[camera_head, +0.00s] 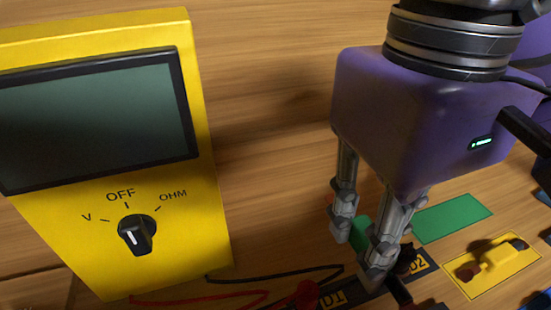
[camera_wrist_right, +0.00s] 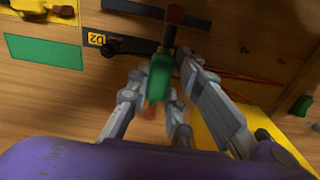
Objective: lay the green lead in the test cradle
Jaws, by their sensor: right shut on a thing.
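The green lead (camera_head: 359,234) is a short green body with brownish-red ends, partly hidden by my fingers in the head view. My right gripper (camera_head: 358,252) is shut on it. In the right wrist view the green lead (camera_wrist_right: 158,82) stands out between the fingers. It is held over or close beside a black strip (camera_head: 345,297) with labels D1 and D2, which may be the test cradle. The D2 end of the strip (camera_wrist_right: 96,39) shows in the right wrist view. Whether the lead touches the strip, I cannot tell. My left gripper is not in view.
A yellow meter (camera_head: 215,200) stands at the left, its knob at OFF. A red wire (camera_head: 200,303) and a black wire (camera_head: 270,277) run from it toward the strip. A bare green pad (camera_head: 455,218) and a yellow pad (camera_head: 465,280) bearing a yellow part (camera_head: 492,262) lie at the right.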

